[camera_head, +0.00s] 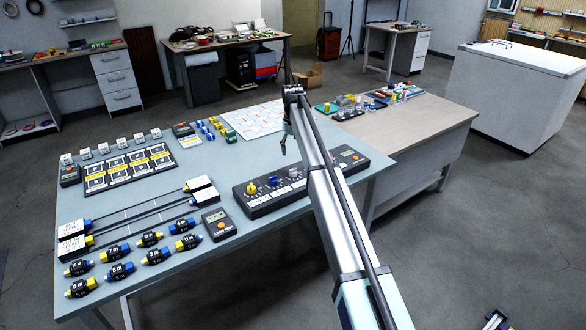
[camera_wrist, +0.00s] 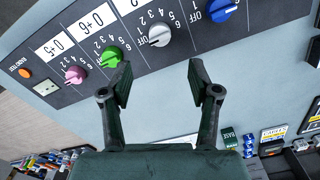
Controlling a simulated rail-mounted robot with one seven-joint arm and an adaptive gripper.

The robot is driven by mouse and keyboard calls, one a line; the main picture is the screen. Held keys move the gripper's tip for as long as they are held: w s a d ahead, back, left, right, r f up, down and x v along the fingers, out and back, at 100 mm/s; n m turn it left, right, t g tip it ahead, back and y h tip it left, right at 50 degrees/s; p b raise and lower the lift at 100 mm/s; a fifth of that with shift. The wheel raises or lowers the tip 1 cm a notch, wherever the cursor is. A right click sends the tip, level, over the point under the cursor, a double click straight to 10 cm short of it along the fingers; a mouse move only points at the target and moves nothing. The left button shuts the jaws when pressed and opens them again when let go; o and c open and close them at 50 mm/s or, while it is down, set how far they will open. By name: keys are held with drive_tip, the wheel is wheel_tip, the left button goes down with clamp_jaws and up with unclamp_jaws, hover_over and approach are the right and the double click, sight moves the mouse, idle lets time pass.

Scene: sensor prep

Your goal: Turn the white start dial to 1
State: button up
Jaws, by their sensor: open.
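The white dial (camera_wrist: 159,35) sits on the dark control panel (camera_wrist: 185,42), between a green dial (camera_wrist: 110,57) and a blue dial (camera_wrist: 221,10). Numbers and OFF are printed around it; its exact setting is too small to tell. In the head view, the white dial (camera_head: 294,172) is on the long panel (camera_head: 262,209) at the table's front right. My gripper (camera_wrist: 160,82) is open and empty, its fingers apart, below the white dial in the wrist view and touching no dial. In the head view, my gripper (camera_head: 287,145) hangs above the table behind the panel.
A pink dial (camera_wrist: 75,74) and an orange button (camera_wrist: 25,73) are on the same panel. A yellow dial (camera_head: 251,187) is at its left end. A handheld meter (camera_head: 219,224) lies left of the panel. A white sheet (camera_head: 254,120) lies behind it. My arm hides part of the panel.

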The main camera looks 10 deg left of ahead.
sight(293, 169)
wheel_tip(293, 169, down, 10)
drive_tip(key=shift+p, duration=0.85)
drive_tip(key=c, duration=1.2)
